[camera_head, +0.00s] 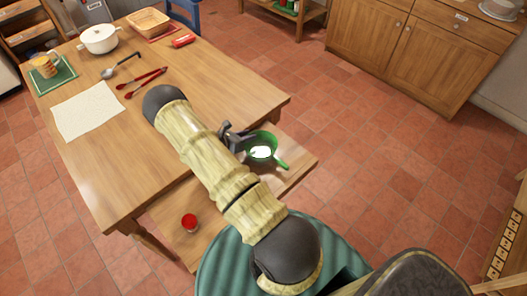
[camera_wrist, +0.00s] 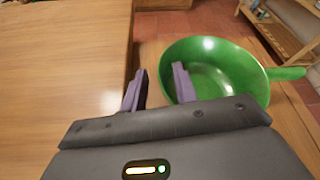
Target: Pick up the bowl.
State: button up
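A round green bowl (camera_head: 258,152) with a straight handle sits on a low wooden bench beside the table. A bright white patch shows inside it in the head view. In the wrist view the bowl (camera_wrist: 225,62) is tilted away to the right, its handle pointing right. My gripper (camera_wrist: 158,88) is open. Its left finger is outside the bowl's near-left rim and its right finger overlaps the bowl's interior. I cannot tell whether either finger touches the rim. In the head view my gripper (camera_head: 232,136) is at the bowl's left side, partly hidden by my arm.
The wooden table (camera_head: 225,85) holds a white pot (camera_head: 99,40), a ladle, red tongs, a cloth, a mug and a basket. A small red container (camera_head: 190,221) stands on the bench (camera_head: 295,160). The tiled floor right of the bench is clear.

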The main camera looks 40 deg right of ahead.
jog(key=shift+s, duration=0.1)
grip_shut()
jog(key=shift+d, duration=0.1)
dwell(0.4)
jog(key=shift+r, duration=0.25)
notch_tip(320, 180, up, 10)
jog(key=b, duration=0.1)
jog(key=shift+f, duration=0.2)
dwell(0.3)
